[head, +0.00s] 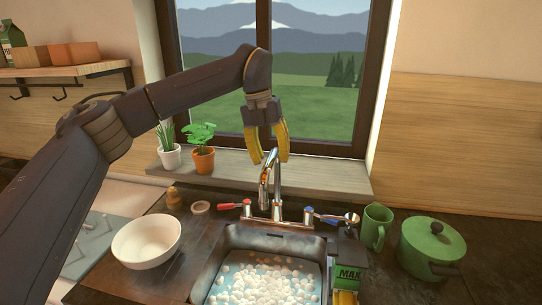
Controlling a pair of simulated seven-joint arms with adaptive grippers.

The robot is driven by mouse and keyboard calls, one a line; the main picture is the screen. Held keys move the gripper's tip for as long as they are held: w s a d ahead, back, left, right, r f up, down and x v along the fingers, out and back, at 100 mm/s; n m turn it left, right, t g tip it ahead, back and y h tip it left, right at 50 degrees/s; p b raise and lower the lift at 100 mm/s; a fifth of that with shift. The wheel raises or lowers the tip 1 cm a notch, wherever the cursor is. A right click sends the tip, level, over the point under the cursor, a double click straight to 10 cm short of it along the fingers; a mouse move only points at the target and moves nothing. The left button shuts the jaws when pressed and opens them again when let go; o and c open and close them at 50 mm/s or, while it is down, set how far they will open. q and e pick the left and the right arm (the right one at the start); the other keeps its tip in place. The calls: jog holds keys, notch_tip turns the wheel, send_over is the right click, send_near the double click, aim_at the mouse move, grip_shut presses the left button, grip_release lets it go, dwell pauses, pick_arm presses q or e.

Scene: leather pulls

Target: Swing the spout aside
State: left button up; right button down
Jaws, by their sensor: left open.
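The chrome spout (269,180) rises in an arch behind the sink, between a red-handled tap (235,205) and a blue-handled tap (312,211). My left gripper (268,160) points down from above, with its yellow fingers apart. Its fingertips are at the top of the spout's arch in the picture, one on each side. I cannot tell whether either finger touches the spout. My right gripper is not in view.
The sink (231,240) holds foamy water. A white bowl (147,242) stands left of it. A green mug (375,226) and a lidded green pot (432,246) stand right. Two potted plants stand on the window sill (325,178).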

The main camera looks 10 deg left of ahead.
pick_arm(q)
jog(key=shift+f, duration=0.1)
grip_shut()
dwell(0.4)
